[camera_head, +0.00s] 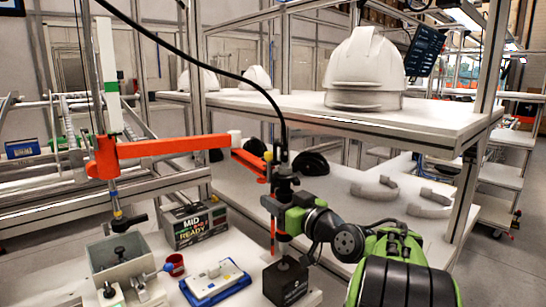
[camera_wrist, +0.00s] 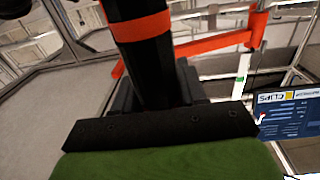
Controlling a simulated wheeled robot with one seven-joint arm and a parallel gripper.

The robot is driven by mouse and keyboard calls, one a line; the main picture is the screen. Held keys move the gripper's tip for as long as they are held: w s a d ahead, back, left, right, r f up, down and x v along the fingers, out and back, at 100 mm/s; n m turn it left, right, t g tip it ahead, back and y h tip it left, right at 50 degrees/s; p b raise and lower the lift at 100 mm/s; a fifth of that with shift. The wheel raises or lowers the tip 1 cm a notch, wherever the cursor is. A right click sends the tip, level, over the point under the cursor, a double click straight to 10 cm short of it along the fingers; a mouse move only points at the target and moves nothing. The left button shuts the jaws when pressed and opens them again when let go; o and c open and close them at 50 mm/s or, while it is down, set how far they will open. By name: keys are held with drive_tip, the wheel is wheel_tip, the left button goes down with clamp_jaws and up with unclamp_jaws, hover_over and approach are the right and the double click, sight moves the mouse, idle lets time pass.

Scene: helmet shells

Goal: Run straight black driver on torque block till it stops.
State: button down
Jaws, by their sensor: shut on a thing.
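The straight black driver (camera_head: 285,185) with orange bands is upright in my gripper (camera_head: 284,217), which is shut around its body. In the wrist view the black driver (camera_wrist: 155,75) with its orange band fills the middle, between the dark fingers (camera_wrist: 160,118). The torque block (camera_head: 286,283), a small black block, stands at the right front of the white bench. The driver is above the block, close to its top. I cannot tell whether the tip touches the block, and the wrist view does not show the tip.
A second driver (camera_head: 128,220) hangs from the orange arm (camera_head: 165,147) at left. A blue-edged tray (camera_head: 214,284), a red cup (camera_head: 174,264), a grey box (camera_head: 195,225) and a grey fixture (camera_head: 117,262) stand on the bench. White helmet shells (camera_head: 366,65) are on the shelf behind.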

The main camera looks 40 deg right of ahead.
sight(279, 177)
drive_tip(key=shift+f, duration=0.35)
idle(1.0)
drive_tip(key=shift+r+p, duration=1.7)
drive_tip(key=shift+r, duration=1.55)
